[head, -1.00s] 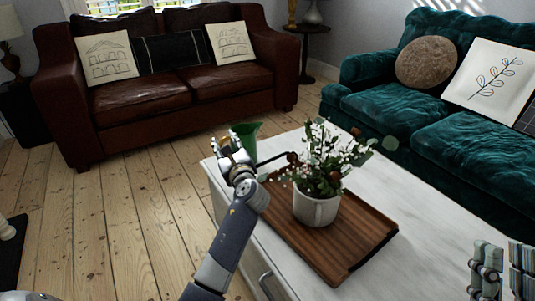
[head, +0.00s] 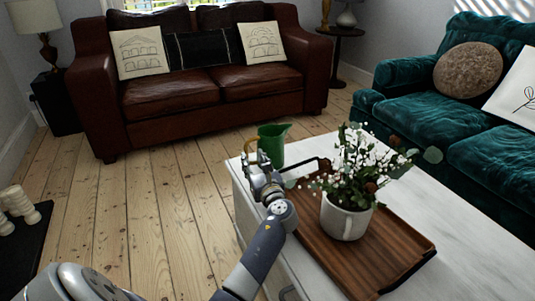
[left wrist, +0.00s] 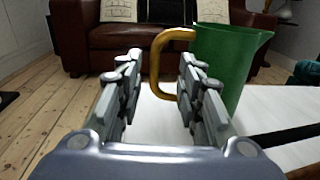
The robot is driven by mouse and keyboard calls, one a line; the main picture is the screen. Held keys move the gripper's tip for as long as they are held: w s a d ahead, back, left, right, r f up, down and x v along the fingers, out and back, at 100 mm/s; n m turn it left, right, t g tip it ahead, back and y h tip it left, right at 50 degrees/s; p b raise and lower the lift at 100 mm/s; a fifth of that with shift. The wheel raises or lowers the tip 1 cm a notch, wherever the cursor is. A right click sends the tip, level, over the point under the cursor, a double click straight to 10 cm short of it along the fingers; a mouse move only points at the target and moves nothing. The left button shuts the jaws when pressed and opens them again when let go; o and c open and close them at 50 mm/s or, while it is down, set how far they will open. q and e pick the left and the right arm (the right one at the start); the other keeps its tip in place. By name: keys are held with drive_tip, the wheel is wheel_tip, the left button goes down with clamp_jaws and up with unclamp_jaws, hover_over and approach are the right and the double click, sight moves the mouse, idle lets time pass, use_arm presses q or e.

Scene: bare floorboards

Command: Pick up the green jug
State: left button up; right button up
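The green jug (head: 273,143) stands upright at the far left corner of the white table (head: 478,218). In the left wrist view the jug (left wrist: 225,62) is right of centre, with its yellow handle (left wrist: 158,62) turned toward the left. My left gripper (head: 262,162) is at the near left side of the jug. In the left wrist view the left gripper (left wrist: 158,75) is open, and the handle shows between its fingers. I cannot tell whether the fingers touch it. My right gripper is not in view.
A brown leather sofa (head: 190,122) stands behind and a teal sofa (head: 400,105) at the right.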

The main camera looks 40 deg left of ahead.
sight(247, 151)
use_arm(q)
drive_tip(key=b+x, duration=0.1)
drive_tip(key=x, duration=0.1)
drive_tip(key=b+x, duration=0.1)
drive_tip(key=x, duration=0.1)
drive_tip(key=shift+s+a, duration=0.2)
drive_tip(key=shift+a, duration=0.2)
drive_tip(key=shift+w+a, duration=0.2)
drive_tip(key=shift+a, duration=0.05)
drive_tip(key=shift+r, duration=0.1)
clamp_jaws()
drive_tip(key=shift+r, duration=0.1)
